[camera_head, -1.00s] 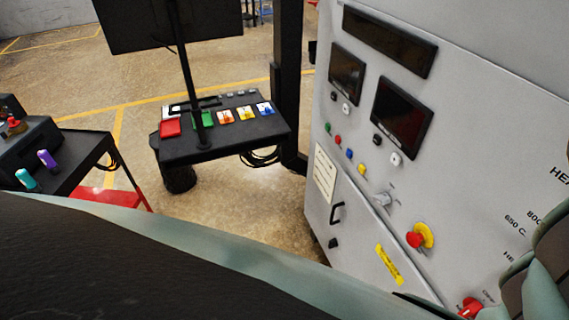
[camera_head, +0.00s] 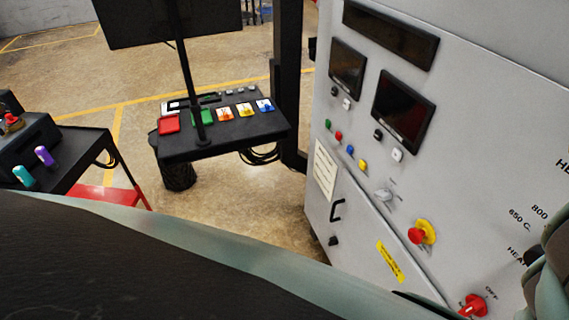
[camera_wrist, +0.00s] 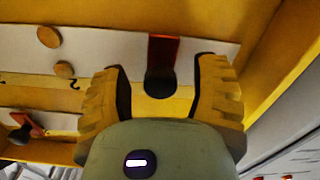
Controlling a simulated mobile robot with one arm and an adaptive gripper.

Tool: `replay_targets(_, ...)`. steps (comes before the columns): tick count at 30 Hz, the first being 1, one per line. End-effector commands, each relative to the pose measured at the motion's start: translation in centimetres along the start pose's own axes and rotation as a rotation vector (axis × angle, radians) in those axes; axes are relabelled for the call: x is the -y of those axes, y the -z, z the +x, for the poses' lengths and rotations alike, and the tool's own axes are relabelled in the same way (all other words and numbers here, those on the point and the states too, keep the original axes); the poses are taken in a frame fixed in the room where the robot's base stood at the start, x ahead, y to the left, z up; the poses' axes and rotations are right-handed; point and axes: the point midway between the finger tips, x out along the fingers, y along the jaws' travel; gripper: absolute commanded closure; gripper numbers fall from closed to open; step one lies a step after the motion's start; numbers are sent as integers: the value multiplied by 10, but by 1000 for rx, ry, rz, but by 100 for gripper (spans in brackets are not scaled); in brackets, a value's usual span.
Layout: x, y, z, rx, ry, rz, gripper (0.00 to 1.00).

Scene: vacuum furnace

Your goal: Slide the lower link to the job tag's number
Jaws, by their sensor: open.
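In the wrist view, my gripper (camera_wrist: 160,85) is open. Its two ribbed yellow-brown fingers stand apart on either side of a dark round knob (camera_wrist: 159,83). The knob is at the end of a red link (camera_wrist: 163,50) that crosses a pale strip. I cannot tell if the fingers touch the knob. A second red link (camera_wrist: 28,124) with a dark knob (camera_wrist: 18,136) shows at the left edge on another pale strip. I cannot tell for sure which is the lower link. No job tag number is readable, and the head view does not show the gripper.
The links sit in a yellow recess with a side wall (camera_wrist: 285,60) close at right. Round brass-coloured studs (camera_wrist: 48,36) are on the strip. In the head view, the grey furnace cabinet (camera_head: 450,160) stands at right; a black console shelf (camera_head: 225,140) and dark cart (camera_head: 85,160) stand left.

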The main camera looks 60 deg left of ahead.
Motion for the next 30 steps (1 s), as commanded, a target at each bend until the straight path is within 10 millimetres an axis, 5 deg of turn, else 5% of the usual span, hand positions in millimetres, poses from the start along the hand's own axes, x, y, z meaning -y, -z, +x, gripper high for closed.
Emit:
replay_targets(3,0,0,0,0,-1,0,38)
replay_targets(21,0,0,0,-1,0,0,100)
replay_targets(30,-1,-1,0,0,0,-1,100)
